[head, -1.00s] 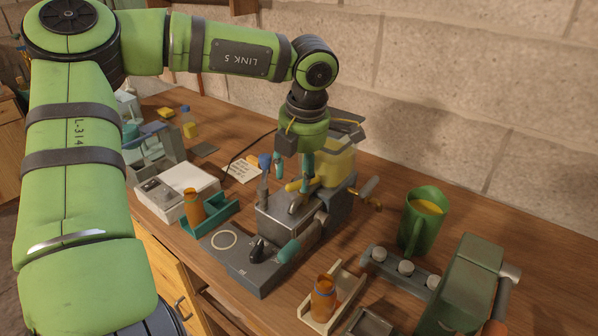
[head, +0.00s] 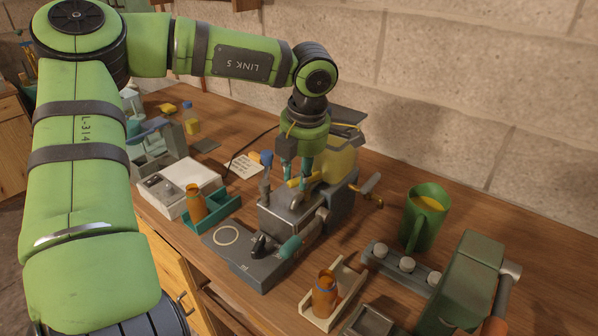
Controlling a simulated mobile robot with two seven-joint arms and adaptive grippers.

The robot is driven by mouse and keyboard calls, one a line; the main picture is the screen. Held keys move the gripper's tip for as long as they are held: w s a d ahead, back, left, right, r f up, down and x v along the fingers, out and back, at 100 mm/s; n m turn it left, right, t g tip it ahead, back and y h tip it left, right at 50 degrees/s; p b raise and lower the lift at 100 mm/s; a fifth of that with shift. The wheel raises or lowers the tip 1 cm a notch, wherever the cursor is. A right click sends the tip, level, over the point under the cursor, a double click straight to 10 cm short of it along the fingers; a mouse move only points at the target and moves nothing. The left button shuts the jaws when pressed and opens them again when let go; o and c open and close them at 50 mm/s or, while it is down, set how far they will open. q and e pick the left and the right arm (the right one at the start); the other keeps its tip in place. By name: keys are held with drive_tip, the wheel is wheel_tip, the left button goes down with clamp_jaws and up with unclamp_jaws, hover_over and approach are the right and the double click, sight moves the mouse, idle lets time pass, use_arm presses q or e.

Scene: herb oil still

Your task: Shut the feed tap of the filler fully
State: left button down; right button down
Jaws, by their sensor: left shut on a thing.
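The filler is a grey metal machine (head: 283,216) in the middle of the bench, with a yellow hopper (head: 339,166) behind. A yellow lever (head: 297,183), apparently the feed tap's handle, lies across its top below the hopper. My left gripper (head: 297,178) comes down from above and is shut on the yellow lever. The fingers partly hide the lever, and the tap's exact angle is hard to read. My right gripper is not in view.
A blue-topped upright lever (head: 266,162) and a teal-handled lever (head: 291,246) are close to the gripper. Brown bottles stand in a teal holder (head: 221,209) and a pale tray (head: 345,287). A green mug (head: 422,222) is at the right, by the green box (head: 463,280).

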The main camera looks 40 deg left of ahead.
use_arm(q)
drive_tip(key=shift+a+f+m+b, duration=0.15)
drive_tip(key=shift+m+b, duration=0.75)
drive_tip(key=shift+m, duration=0.3)
drive_tip(key=m+b, duration=0.1)
drive_tip(key=m, duration=0.1)
drive_tip(key=shift+w+a+m+t, duration=0.1)
drive_tip(key=shift+w+m+t, duration=0.05)
drive_tip(key=shift+m+t, duration=0.25)
drive_tip(key=m, duration=0.1)
drive_tip(key=m+h, duration=0.1)
drive_tip(key=m, duration=0.1)
drive_tip(key=shift+w+a+m, duration=0.1)
drive_tip(key=shift+w+m, duration=0.1)
drive_tip(key=shift+m, duration=0.1)
drive_tip(key=shift+w+m+t+h, duration=0.15)
drive_tip(key=shift+m+h, duration=0.05)
drive_tip(key=shift+m, duration=0.9)
drive_tip(key=shift+w+m+t+h, duration=0.1)
drive_tip(key=shift+m+t+h, duration=0.1)
drive_tip(key=shift+m, duration=0.9)
drive_tip(key=c, duration=1)
unclamp_jaws()
